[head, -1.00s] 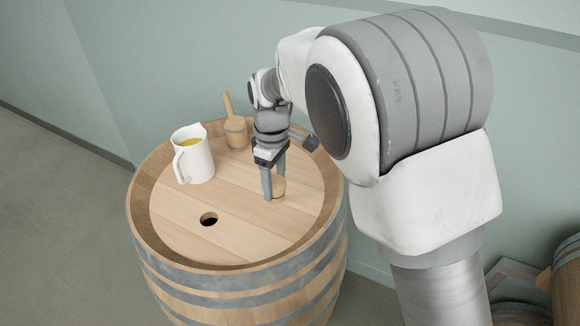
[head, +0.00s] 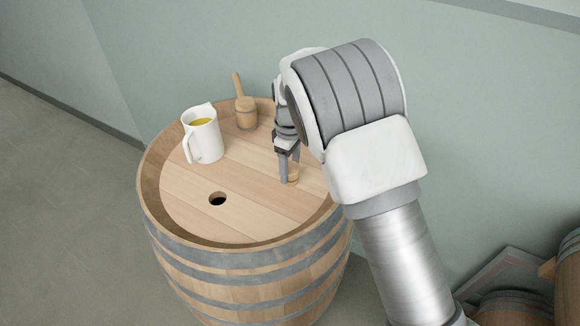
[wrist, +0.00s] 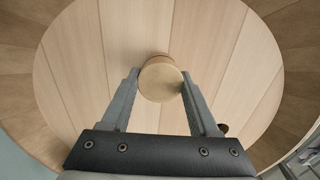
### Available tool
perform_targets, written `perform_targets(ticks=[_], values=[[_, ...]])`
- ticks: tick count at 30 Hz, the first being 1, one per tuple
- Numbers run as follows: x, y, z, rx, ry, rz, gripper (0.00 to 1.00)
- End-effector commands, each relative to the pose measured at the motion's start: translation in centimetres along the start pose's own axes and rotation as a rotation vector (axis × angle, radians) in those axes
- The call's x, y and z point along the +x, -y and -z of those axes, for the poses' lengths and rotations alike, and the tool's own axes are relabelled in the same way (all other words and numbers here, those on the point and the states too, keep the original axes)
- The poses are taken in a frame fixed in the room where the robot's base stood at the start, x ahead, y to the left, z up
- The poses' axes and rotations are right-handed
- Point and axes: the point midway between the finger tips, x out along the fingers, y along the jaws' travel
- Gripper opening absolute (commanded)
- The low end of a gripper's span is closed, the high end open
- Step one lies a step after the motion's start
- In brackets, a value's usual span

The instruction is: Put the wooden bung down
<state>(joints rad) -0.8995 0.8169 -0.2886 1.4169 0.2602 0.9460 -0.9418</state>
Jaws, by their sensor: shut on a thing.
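My gripper (head: 288,182) points down over the right part of the barrel head and is shut on the wooden bung (head: 294,175). In the wrist view the bung (wrist: 160,82) is a round, pale wooden piece between the two fingertips (wrist: 160,76). In the head view a finger partly covers it. It is at or very close to the boards; I cannot tell whether it touches them. The dark bung hole (head: 217,199) is open, to the left of the gripper and nearer the front.
The upright barrel (head: 250,262) has a raised rim around its head. A white jug (head: 203,140) with yellow liquid stands at the left, and a wooden mallet (head: 246,115) at the back. Bare boards lie between them and the gripper. More barrels (head: 510,305) lie lower right.

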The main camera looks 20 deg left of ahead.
Motion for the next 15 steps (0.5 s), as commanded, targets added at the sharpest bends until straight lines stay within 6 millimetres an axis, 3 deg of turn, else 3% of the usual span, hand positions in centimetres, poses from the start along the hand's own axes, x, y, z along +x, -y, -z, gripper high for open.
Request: perform_targets(ticks=[4, 5, 6, 10, 15], values=[[0.37, -0.01, -0.02, 0.0, 0.0, 0.0, 0.0], [0.36, -0.01, -0.02, 0.0, 0.0, 0.0, 0.63], [0.27, 0.0, -0.01, 0.0, 0.0, 0.0, 0.7], [0.27, 0.0, -0.02, 0.0, 0.001, 0.0, 0.91], [0.26, 0.01, -0.02, 0.0, 0.001, 0.0, 0.91]])
